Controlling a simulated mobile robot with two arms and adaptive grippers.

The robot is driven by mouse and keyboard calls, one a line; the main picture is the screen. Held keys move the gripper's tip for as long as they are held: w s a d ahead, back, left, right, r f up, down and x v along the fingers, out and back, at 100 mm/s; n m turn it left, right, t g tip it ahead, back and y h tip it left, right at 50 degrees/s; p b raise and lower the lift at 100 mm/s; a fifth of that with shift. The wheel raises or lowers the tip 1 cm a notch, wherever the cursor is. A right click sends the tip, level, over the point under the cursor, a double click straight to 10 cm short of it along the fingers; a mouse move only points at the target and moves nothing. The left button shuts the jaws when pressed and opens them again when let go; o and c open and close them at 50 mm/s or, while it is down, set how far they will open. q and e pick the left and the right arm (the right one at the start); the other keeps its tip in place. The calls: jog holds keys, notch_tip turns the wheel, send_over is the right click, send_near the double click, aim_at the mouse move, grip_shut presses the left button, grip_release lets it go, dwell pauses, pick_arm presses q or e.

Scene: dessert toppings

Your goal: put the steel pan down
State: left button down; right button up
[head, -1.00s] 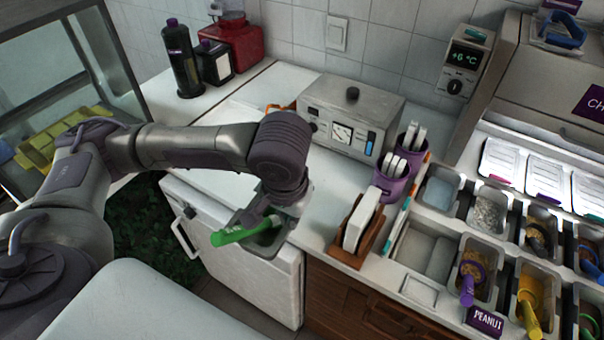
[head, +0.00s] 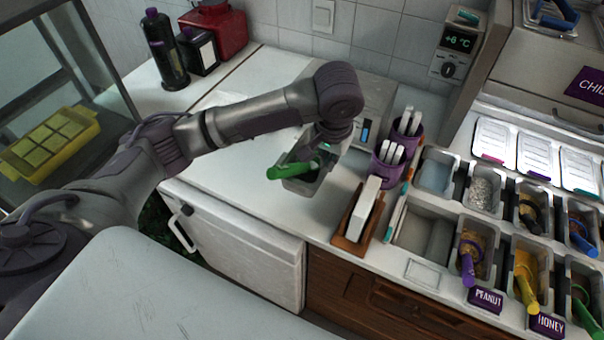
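The steel pan (head: 306,187) is a small grey metal pan in the middle of the head view, over the white counter (head: 240,165). A scoop with a green handle (head: 287,172) lies in it, the handle sticking out to the left. My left gripper (head: 325,152) points down at the pan's far side and appears shut on it; my wrist partly hides the fingertips. I cannot tell whether the pan's base touches the counter. My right gripper is not in view.
A wooden holder with a white block (head: 361,213) and purple cups (head: 389,166) stand right of the pan. A steel control box (head: 376,97) is behind. An empty slot (head: 423,230) shows among the topping pans at right. The counter left of the pan is clear.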

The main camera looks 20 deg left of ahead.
pick_arm(q)
jog(key=f, duration=0.4)
jog(key=w+f+p, duration=0.1)
jog(key=f, duration=0.2)
jog(key=shift+w+d, duration=0.1)
jog(key=shift+d, duration=0.15)
notch_tip(320, 180, down, 3)
jog(key=shift+d+f+p, duration=0.1)
jog(key=shift+p, duration=0.25)
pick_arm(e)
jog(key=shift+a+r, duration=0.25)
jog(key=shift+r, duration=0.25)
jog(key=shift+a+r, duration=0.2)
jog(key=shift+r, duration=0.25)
pick_arm(q)
jog(key=shift+f, duration=0.1)
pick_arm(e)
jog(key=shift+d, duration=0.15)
pick_arm(q)
jog(key=c, duration=1.3)
grip_release()
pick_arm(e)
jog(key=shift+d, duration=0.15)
